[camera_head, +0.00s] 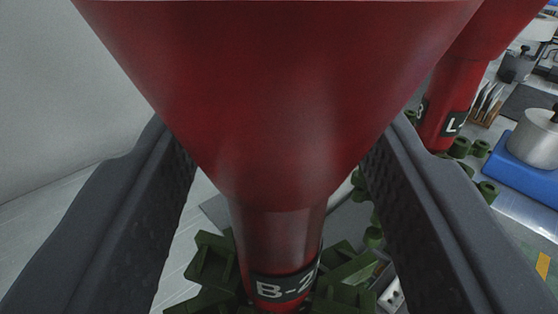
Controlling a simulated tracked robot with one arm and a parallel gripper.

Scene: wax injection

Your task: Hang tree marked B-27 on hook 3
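A red wax tree with a wide cone (285,95) fills the upper middle, its narrow neck (275,240) pointing down. A dark label (284,288) low on the neck reads "B-2"; the rest of it is hidden by the curve. Green castings (212,270) stick out around the neck's lower end. My gripper (278,180) has one dark finger on each side of the tree. The fingers stand apart, with gaps between them and the neck. The cone hides the fingertips, so I cannot tell whether they touch it. No hook 3 shows.
A second red tree (452,105) with a partly hidden label and green castings stands close on the right. Beyond it are a metal pot (535,138) on a blue base (512,165) and a tool holder (485,110). A plain grey wall (60,90) is at left.

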